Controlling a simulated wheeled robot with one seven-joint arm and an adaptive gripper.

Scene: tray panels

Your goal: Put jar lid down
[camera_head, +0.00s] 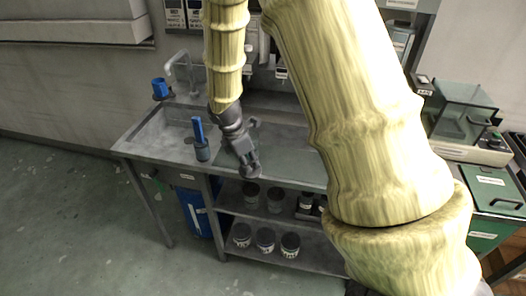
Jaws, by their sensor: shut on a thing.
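My gripper (248,165) hangs over the front part of the grey metal bench, pointing down. It is shut on a small dark grey thing at its fingertips, which I take to be the jar lid; it is too small and too much covered by the fingers to make out its shape. I cannot tell whether it touches the bench top (290,170) or is held above it.
A sink with a tap (182,68) and a blue item (159,89) lie behind left. Several jars (241,236) stand on the shelves below. My arm hides the bench's right part.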

